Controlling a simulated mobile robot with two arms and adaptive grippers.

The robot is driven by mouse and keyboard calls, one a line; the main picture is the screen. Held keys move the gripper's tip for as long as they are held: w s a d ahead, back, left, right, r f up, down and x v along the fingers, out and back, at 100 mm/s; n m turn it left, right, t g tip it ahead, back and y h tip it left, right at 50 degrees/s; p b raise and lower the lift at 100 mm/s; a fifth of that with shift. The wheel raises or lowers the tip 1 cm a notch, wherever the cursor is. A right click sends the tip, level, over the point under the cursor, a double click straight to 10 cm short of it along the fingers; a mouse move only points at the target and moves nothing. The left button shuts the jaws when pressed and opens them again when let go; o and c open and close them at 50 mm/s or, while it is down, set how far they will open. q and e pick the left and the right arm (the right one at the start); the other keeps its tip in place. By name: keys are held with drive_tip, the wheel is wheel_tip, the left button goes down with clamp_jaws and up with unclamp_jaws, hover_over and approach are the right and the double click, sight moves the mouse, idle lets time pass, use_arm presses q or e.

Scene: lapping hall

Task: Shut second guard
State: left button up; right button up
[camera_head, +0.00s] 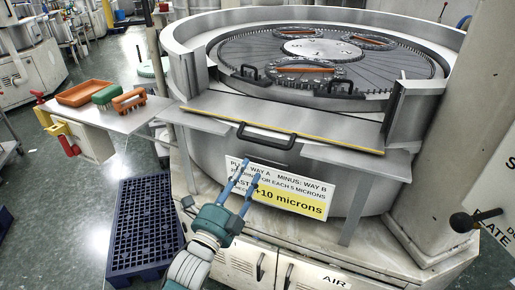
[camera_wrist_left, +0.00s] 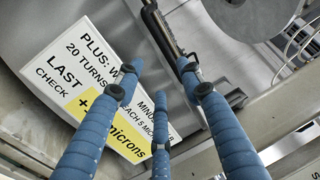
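A grey metal guard (camera_head: 290,122) with a yellow front edge lies folded down flat across the gap in the lapping machine's rim. Which guard counts as second I cannot tell. Its black handle (camera_head: 267,137) is at the middle of the front edge; a black bar in the left wrist view (camera_wrist_left: 165,38) looks like this handle. My left gripper (camera_head: 247,165) is below and slightly left of the handle, in front of the sign. Its blue fingers are spread and empty in the left wrist view (camera_wrist_left: 158,66); contact with the handle cannot be made out. My right gripper is not in view.
The lapping plate (camera_head: 315,48) with several rings lies behind the guard. A white and yellow sign (camera_head: 285,188) hangs below it. A side table (camera_head: 130,122) with an orange tray (camera_head: 86,93) and brushes is at left. A dark blue crate (camera_head: 145,225) stands on the floor.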

use_arm(q)
drive_tip(key=p+x, duration=0.1)
drive_tip(key=x, duration=0.9)
drive_tip(key=shift+w+r+p, duration=0.3)
drive_tip(key=shift+r+p, duration=0.1)
drive_tip(key=shift+r, duration=0.05)
clamp_jaws()
